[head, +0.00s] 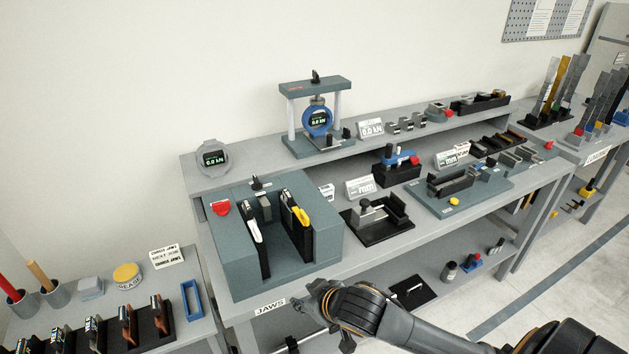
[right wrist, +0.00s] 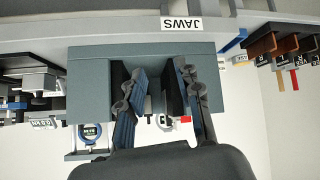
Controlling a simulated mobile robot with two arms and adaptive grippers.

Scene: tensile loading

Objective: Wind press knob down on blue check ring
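The small press stands on the raised back shelf in the head view, with a grey-green top beam and two light posts. Its dark press knob (head: 315,76) stands upright on top of the beam. The blue check ring (head: 317,121), with a dark readout face, sits upright between the posts under the screw; I cannot tell if they touch. The ring also shows upside down in the right wrist view (right wrist: 90,131). My right gripper (head: 325,316) is in front of the bench by the JAWS label, well away from the press. Its fingers are apart and empty in the right wrist view (right wrist: 161,100). My left gripper is out of view.
A large grey-green jaw block (head: 240,245) stands between my right gripper and the press. A round gauge (head: 213,158) sits left of the press. Fixtures and label stands, including a black fixture (head: 376,222), crowd the bench to the right. Air above the shelf is clear.

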